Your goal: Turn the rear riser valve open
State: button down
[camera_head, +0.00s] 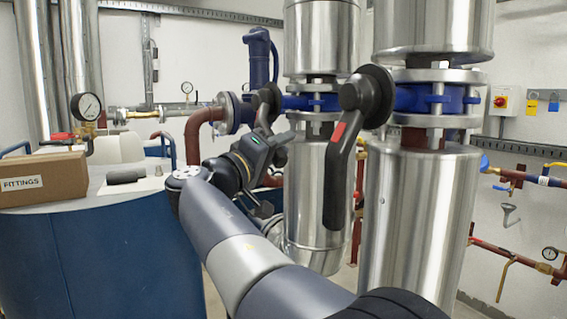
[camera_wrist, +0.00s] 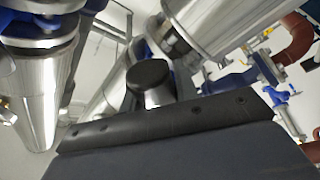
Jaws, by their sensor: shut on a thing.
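The rear riser valve is a blue valve body (camera_head: 312,103) between flanges on the farther silver pipe. Its black lever handle (camera_head: 269,98) stands out to the left and hangs down, a little tilted. My gripper (camera_head: 264,134) is shut on the lower part of this handle. The fingers and handle overlap, so the exact contact is hidden. In the wrist view, a black round cap on a pale neck (camera_wrist: 148,76) stands just beyond a broad dark edge that fills the foreground. I cannot tell the valve's exact angle.
The nearer riser has a blue valve (camera_head: 437,99) and a black handle with a red mark (camera_head: 345,150), hanging close to the right of my arm. A cardboard box (camera_head: 42,180) sits on the blue-sided bench (camera_head: 105,255) at left. A red-brown pipe (camera_head: 194,135) bends behind my gripper.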

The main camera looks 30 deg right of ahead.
jog(key=w+f+m+g+h+b, duration=0.3)
jog(key=w+f+m+g+b, duration=0.2)
jog(key=w+m, duration=0.6)
jog(key=shift+w+a+f+m+g+b, duration=0.25)
jog(key=shift+w+f+m+g+b, duration=0.25)
jog(key=shift+m, duration=1.5)
jog(key=shift+s+r, duration=0.1)
jog(key=c, duration=1.1)
grip_release()
jog(key=v, duration=1.1)
jog(key=shift+d, duration=0.1)
jog(key=shift+d, duration=0.15)
